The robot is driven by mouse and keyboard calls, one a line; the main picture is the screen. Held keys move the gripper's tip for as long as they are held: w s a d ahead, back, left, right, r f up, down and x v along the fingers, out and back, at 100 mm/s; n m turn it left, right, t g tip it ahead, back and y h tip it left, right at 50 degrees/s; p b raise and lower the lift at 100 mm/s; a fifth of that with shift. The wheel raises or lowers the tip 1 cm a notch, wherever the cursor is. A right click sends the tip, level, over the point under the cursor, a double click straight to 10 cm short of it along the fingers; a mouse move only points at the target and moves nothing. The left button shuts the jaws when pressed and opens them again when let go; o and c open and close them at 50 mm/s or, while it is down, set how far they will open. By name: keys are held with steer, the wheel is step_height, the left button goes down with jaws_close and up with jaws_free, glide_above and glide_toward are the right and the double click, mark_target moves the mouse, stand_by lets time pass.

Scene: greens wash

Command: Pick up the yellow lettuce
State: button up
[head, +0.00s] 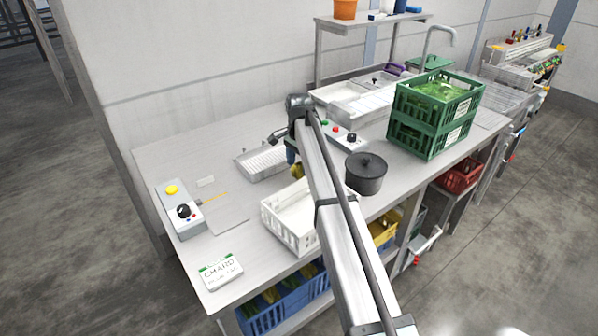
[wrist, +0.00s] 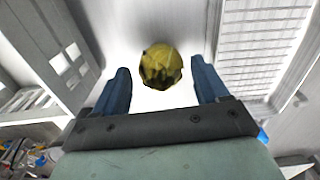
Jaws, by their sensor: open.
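The yellow lettuce (wrist: 161,67) shows in the wrist view as a round, leafy yellow-green head, in front of my gripper and roughly centred between the fingers. My gripper (wrist: 161,86) is open, with a blue finger on each side of the lettuce. In the head view the lettuce (head: 297,171) is a small yellow patch beside my gripper (head: 292,158), partly hidden by the arm, between the white crate and the perforated tray.
A white crate (head: 275,222) stands close on one side and a perforated metal tray (head: 250,172) on the other. A black pot (head: 366,180) and stacked green crates (head: 405,108) stand to the right. The worktop's left part is mostly bare, with a control box (head: 190,222).

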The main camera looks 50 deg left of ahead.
steer(key=shift+f, duration=1.35)
steer(key=c, duration=0.8)
steer(key=shift+r, duration=0.1)
steer(key=shift+c, duration=0.2)
